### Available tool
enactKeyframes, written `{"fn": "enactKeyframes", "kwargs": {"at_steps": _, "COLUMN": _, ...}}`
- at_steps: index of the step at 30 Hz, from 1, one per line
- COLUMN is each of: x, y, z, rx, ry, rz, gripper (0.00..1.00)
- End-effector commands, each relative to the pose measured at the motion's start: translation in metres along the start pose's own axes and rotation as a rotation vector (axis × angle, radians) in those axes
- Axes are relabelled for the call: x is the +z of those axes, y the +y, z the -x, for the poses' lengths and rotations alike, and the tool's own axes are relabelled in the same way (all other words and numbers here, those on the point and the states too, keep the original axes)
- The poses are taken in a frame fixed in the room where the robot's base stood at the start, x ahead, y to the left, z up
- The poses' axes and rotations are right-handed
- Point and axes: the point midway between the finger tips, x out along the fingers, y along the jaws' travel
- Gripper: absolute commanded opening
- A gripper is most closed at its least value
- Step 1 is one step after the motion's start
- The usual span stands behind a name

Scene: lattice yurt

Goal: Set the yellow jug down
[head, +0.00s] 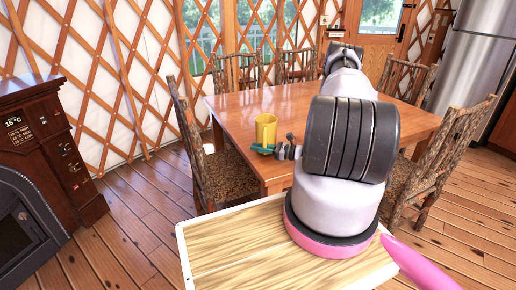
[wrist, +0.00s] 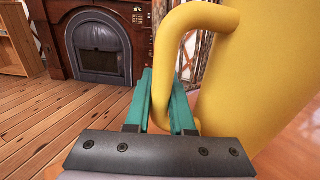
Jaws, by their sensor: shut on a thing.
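The yellow jug (head: 266,129) is near the front left part of the wooden table (head: 240,104) in the head view. My gripper (head: 263,149) has green fingers at the jug's lower left side. In the wrist view the jug's body (wrist: 265,75) fills the right side, and its handle (wrist: 168,50) runs down between the green fingers of my gripper (wrist: 167,100). The gripper is shut on the handle. The jug looks upright in the head view. Whether its base touches the table top is hidden by the fingers.
Wooden chairs stand around the table, one close at its left (head: 205,160) and one at its right (head: 440,150). A dark stove (head: 35,170) stands at the far left and also shows in the wrist view (wrist: 100,45). The table top left of the jug is bare.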

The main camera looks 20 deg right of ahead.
Motion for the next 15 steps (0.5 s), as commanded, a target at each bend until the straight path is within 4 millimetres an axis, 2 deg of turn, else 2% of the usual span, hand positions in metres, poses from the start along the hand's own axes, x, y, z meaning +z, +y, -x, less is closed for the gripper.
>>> {"fn": "enactKeyframes", "kwargs": {"at_steps": 11, "x": -0.0062, "y": -0.0003, "z": -0.0001, "rx": 0.0, "ry": -0.001, "rz": 0.001, "gripper": 0.0}}
{"fn": "enactKeyframes", "kwargs": {"at_steps": 12, "x": -0.0065, "y": -0.0003, "z": -0.0001, "rx": 0.0, "ry": -0.001, "rz": 0.001, "gripper": 0.25}}
{"fn": "enactKeyframes", "kwargs": {"at_steps": 14, "x": -0.0063, "y": -0.0003, "z": -0.0001, "rx": 0.0, "ry": -0.001, "rz": 0.001, "gripper": 0.48}}
{"fn": "enactKeyframes", "kwargs": {"at_steps": 15, "x": -0.0063, "y": -0.0002, "z": -0.0001, "rx": 0.0, "ry": -0.001, "rz": 0.001, "gripper": 0.56}}
